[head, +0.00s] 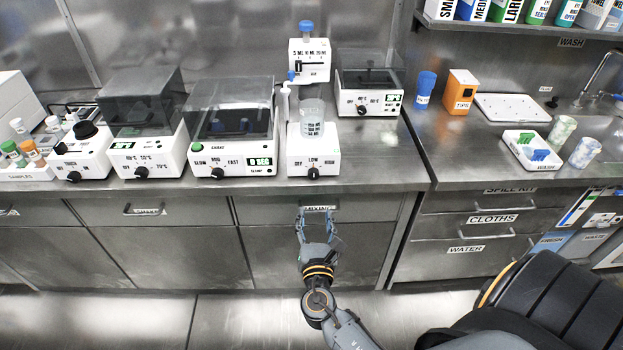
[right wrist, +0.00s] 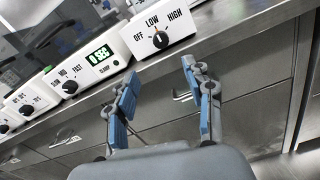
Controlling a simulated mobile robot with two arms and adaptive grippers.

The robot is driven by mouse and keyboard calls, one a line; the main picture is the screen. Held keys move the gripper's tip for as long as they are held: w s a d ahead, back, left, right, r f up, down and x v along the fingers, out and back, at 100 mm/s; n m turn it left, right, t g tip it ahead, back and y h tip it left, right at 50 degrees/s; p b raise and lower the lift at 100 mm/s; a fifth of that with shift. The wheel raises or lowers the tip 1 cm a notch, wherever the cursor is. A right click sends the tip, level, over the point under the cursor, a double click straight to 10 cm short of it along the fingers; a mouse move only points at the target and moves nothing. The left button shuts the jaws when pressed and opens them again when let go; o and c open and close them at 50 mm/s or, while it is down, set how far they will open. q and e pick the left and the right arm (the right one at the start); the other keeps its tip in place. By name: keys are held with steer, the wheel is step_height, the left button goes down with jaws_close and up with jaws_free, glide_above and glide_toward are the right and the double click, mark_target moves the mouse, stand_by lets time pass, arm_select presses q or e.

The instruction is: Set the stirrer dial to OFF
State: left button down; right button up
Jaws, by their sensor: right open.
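The stirrer (head: 327,160) is a white box at the counter's front edge, with a beaker (head: 312,128) on top. Its black dial (head: 313,173) is on the front face under the labels OFF, LOW and HIGH. In the right wrist view the dial (right wrist: 160,40) shows clearly, and its light pointer mark points up toward LOW. My right gripper (head: 318,222) is open and empty. It is in front of the drawers, below the stirrer and apart from the dial. Its two blue fingers (right wrist: 159,75) frame the space below the dial in the wrist view. My left gripper is not in view.
A drawer handle (head: 320,209) lies just behind my right gripper. The counter right of the stirrer has clear room.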

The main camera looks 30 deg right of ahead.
mark_target(314, 177)
steer(key=p+x, duration=0.1)
steer(key=x, duration=1.2)
steer(key=shift+w+d, duration=0.2)
steer(key=shift+w, duration=0.05)
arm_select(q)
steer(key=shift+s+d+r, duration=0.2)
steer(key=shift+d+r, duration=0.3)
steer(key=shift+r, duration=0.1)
arm_select(e)
steer(key=shift+c, duration=0.4)
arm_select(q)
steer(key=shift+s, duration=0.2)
arm_select(e)
jaws_close()
